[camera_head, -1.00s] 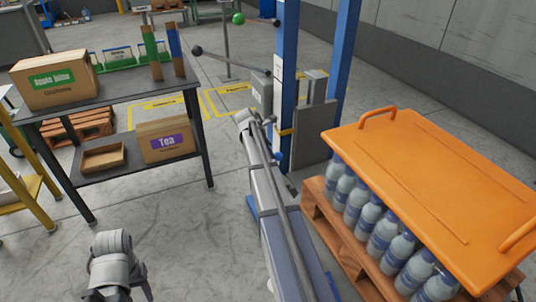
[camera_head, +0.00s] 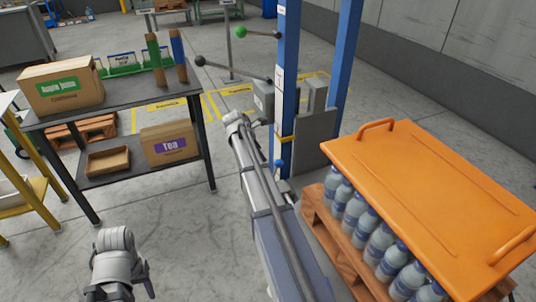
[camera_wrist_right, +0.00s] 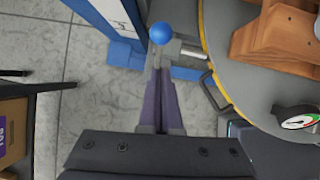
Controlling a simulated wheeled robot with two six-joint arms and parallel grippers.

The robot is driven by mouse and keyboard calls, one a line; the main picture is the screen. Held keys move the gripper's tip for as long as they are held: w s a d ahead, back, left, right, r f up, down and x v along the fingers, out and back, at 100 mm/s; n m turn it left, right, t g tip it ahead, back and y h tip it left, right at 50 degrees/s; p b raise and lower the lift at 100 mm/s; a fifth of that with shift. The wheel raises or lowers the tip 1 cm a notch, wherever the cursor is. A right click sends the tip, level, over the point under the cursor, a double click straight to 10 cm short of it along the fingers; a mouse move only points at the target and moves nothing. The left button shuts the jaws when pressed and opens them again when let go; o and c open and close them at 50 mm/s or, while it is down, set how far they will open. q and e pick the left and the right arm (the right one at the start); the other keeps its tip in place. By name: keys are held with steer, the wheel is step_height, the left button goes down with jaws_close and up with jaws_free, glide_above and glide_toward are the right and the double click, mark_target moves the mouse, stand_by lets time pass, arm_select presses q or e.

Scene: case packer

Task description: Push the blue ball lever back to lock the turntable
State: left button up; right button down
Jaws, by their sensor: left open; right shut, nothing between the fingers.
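The blue ball (camera_head: 279,164) of the lever shows beside the foot of a blue post in the head view. In the right wrist view the blue ball (camera_wrist_right: 162,33) stands just beyond the tips of my right gripper (camera_wrist_right: 160,72). That gripper is shut and empty; whether its tips touch the lever I cannot tell. In the head view its fingers are hidden behind my right arm. The turntable (camera_wrist_right: 236,82), a grey disc with a yellow rim, lies right of the fingers. My left gripper (camera_head: 128,288) is open and empty at the lower left, far from the lever.
An orange lid (camera_head: 430,200) covers bottles (camera_head: 350,215) on a wooden pallet (camera_head: 335,245) at the right. A dark shelf table (camera_head: 120,100) with boxes stands left. A gauge (camera_wrist_right: 298,121) and wooden piece (camera_wrist_right: 285,35) sit over the turntable. Open floor lies between the table and my right arm.

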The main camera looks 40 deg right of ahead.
steer(key=p+v, duration=0.4)
steer(key=v, duration=0.2)
steer(key=shift+r+p, duration=0.4)
steer(key=shift+a, duration=0.1)
steer(key=s+a+f+m+y, duration=0.1)
steer(key=s+a+m, duration=0.25)
steer(key=a, duration=0.85)
steer(key=s+a+f+m+y, duration=0.15)
steer(key=s+a, duration=0.35)
steer(key=a, duration=0.7)
steer(key=s+a+m+y, duration=0.2)
steer(key=s+a+m, duration=0.5)
steer(key=s+a, duration=0.9)
step_height(320, 180, up, 14)
steer(key=w+p, duration=0.1)
steer(key=p, duration=1.3)
steer(key=shift+a+m, duration=0.2)
steer(key=shift+m, duration=0.1)
